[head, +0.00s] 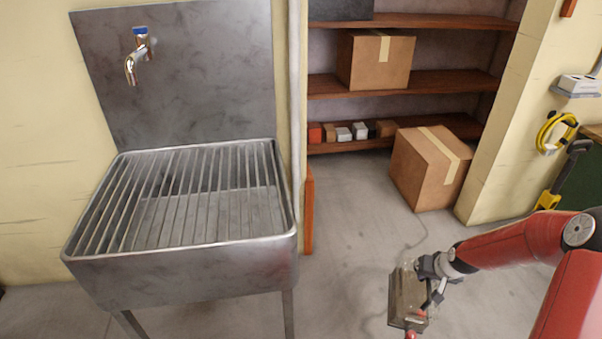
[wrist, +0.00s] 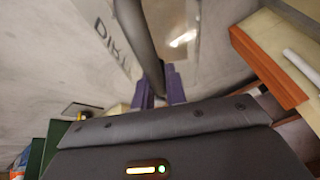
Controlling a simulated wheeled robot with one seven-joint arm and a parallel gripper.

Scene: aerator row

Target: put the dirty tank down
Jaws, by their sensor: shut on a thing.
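The dirty tank (head: 404,297) is a murky grey-brown, box-like container. It hangs from my gripper (head: 430,284) at the lower right of the head view, over the grey floor. In the wrist view the tank's pale label (wrist: 106,35) shows the letters "DIRT", cut off by a dark handle bar. My gripper's purple fingers (wrist: 160,90) are shut on this bar. The tank's underside is hidden in both views.
A steel sink (head: 180,262) with a slatted grate (head: 190,195) on top stands at the left, under a tap (head: 137,60). A cardboard box (head: 428,170) sits on the floor before wooden shelves (head: 455,80). Open floor (head: 345,230) lies between sink and tank.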

